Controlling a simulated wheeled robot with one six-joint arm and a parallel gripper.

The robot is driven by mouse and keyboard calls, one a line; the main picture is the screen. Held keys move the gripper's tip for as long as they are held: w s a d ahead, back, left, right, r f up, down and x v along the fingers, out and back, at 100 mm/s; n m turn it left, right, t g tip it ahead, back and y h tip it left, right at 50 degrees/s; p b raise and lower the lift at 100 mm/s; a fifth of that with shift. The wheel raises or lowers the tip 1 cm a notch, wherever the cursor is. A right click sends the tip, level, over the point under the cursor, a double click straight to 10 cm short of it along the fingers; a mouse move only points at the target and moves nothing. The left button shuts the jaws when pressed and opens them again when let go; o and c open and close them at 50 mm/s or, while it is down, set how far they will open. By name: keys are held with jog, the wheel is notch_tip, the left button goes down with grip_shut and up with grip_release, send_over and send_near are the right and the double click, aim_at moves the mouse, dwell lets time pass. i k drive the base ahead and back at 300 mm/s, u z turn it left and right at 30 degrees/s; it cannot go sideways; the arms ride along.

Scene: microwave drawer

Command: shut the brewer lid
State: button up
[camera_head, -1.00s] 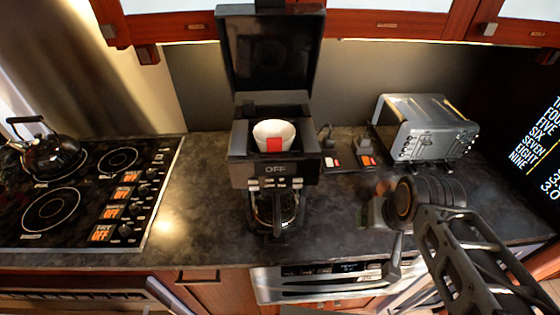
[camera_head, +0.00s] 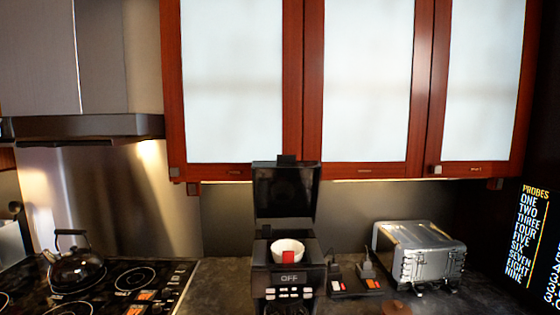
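The black brewer (camera_head: 289,283) stands on the dark counter at the lower middle of the head view, with "OFF" on its front and a row of buttons below. Its lid (camera_head: 284,192) is open and stands upright behind the body. A white filter cup (camera_head: 288,250) with a red patch sits in the open top. The carafe is mostly cut off by the lower edge of the picture. My gripper is not in view.
Upper cabinets (camera_head: 367,85) with frosted doors hang above and behind the lid. A silver toaster (camera_head: 418,254) and outlets with plugs (camera_head: 354,278) are to the right. A kettle (camera_head: 75,262) sits on the stove at the left. The counter (camera_head: 222,285) left of the brewer is clear.

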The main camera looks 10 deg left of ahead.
aim_at(285, 187)
jog(key=k, duration=0.4)
jog(key=u, duration=1.25)
jog(key=i, duration=0.8)
jog(key=z, duration=0.1)
